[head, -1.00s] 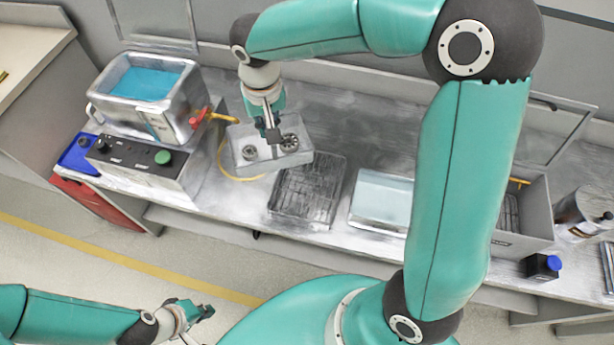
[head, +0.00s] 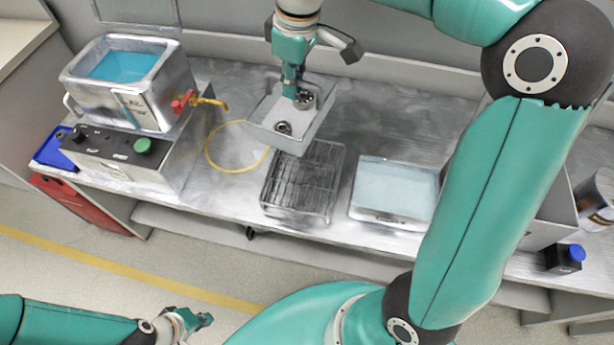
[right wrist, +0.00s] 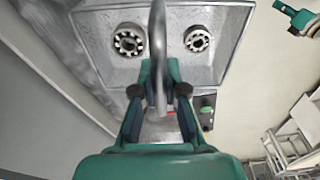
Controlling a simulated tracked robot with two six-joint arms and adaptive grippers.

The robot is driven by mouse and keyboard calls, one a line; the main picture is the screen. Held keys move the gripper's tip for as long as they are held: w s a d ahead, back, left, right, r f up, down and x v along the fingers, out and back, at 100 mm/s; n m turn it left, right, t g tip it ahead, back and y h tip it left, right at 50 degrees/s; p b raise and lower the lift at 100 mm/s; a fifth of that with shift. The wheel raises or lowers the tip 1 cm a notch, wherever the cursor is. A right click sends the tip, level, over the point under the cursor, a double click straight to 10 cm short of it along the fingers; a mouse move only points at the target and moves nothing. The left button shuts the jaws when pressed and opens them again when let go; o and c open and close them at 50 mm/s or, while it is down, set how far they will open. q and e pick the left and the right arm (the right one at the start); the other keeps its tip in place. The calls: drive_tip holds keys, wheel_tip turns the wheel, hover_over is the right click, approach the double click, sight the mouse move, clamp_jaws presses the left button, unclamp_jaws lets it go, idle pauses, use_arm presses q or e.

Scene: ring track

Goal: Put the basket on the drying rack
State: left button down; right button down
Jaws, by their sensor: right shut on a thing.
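The basket (head: 264,117) is a grey metal box with an open top, holding two ring-shaped bearings, one of them a bearing (head: 283,128) near its front. My right gripper (head: 290,92) is shut on the basket's handle, which shows as a grey bar in the right wrist view (right wrist: 158,50). The basket hangs tilted, above and behind the drying rack (head: 303,185), a dark wire grid on the bench. Its front edge overlaps the rack's back edge in the head view; the height between them is hard to tell. My left gripper (head: 203,321) is empty at the bottom left, its jaws too small to judge.
A tank of blue liquid (head: 168,62) with a red-handled tap (head: 182,101) stands on a control box at the left. A yellow hose loop (head: 210,150) lies on the bench. A tray of pale liquid (head: 395,192) sits right of the rack.

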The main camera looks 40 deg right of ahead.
drive_tip(key=shift+s+d+r+n+b, duration=0.15)
drive_tip(key=shift+s+d+n+b, duration=0.5)
drive_tip(key=shift+n, duration=0.35)
drive_tip(key=shift+d+f, duration=0.1)
drive_tip(key=shift+f, duration=0.1)
wheel_tip(320, 180, down, 19)
drive_tip(key=shift+f+b, duration=0.15)
drive_tip(key=shift+b, duration=0.4)
drive_tip(key=c, duration=1.2)
unclamp_jaws()
